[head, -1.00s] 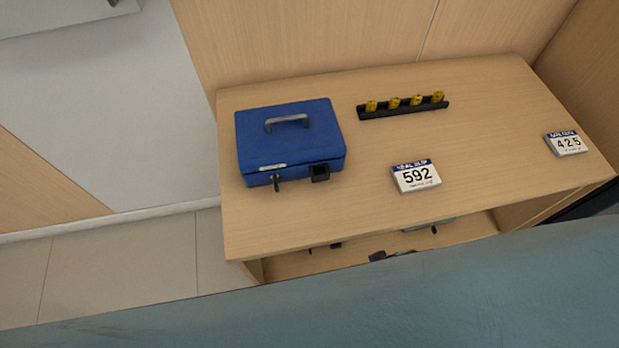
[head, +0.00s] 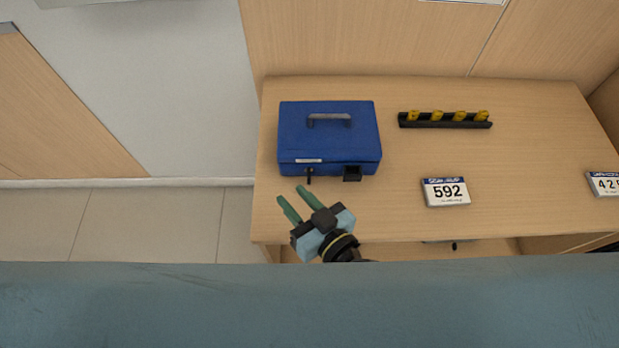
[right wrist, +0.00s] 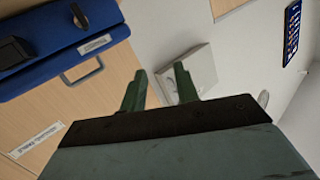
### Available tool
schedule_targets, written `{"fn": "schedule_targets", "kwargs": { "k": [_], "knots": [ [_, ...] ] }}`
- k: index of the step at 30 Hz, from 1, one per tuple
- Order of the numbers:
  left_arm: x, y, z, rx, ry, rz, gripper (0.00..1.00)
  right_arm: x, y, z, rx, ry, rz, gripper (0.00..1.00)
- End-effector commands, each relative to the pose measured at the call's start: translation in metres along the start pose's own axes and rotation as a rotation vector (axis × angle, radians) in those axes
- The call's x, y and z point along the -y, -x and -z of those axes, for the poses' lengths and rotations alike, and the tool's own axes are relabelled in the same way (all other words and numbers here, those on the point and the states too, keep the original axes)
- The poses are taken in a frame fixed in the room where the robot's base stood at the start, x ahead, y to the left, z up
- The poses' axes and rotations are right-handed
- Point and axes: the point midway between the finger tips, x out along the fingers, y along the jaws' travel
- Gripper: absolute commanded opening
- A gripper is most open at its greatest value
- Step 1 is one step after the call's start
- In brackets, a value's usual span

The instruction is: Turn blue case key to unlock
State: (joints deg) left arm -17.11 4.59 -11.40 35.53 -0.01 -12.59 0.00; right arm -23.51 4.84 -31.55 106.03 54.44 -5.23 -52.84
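The blue case (head: 328,135) lies shut at the left end of the wooden counter, its grey handle on top. Its small dark key (head: 309,173) sticks out of the front face, left of a black latch (head: 352,174). The case also shows in the right wrist view (right wrist: 50,45) at the upper left, with the key (right wrist: 79,16) near the top edge. My right gripper (head: 296,197) is in front of the case, just short of the key, its green fingers apart and empty. The fingers (right wrist: 160,85) also show spread in the right wrist view. My left gripper is not in view.
A black rack with several yellow pieces (head: 445,119) stands right of the case. A number block 592 (head: 446,192) lies at the counter's front, and another number block (head: 605,184) lies at the far right. The counter (head: 400,215) is clear between them.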

Motion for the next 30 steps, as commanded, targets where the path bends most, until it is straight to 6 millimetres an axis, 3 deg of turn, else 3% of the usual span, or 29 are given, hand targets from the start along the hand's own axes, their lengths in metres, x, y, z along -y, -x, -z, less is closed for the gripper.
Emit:
{"fn": "schedule_targets", "kwargs": {
  "k": [2, 5, 12, 19, 23, 30],
  "knots": [
    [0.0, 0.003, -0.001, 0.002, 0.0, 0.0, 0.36, 0.003, -0.005, 0.011, -0.079, -0.018, -0.089, 0.31],
    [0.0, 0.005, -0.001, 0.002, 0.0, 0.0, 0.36, -0.002, -0.004, 0.011, -0.111, -0.034, -0.234, 0.31],
    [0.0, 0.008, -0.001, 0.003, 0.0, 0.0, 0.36, -0.012, 0.013, -0.03, 0.047, -0.022, -0.532, 0.31],
    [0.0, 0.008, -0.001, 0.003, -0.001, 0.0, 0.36, -0.014, 0.024, -0.054, 0.168, 0.003, -0.63, 0.31],
    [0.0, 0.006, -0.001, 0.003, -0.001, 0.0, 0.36, -0.022, 0.015, -0.058, 0.174, 0.006, -0.635, 0.31],
    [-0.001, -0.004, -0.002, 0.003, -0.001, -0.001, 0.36, -0.051, -0.025, -0.065, 0.17, 0.006, -0.634, 0.31]
  ]
}}
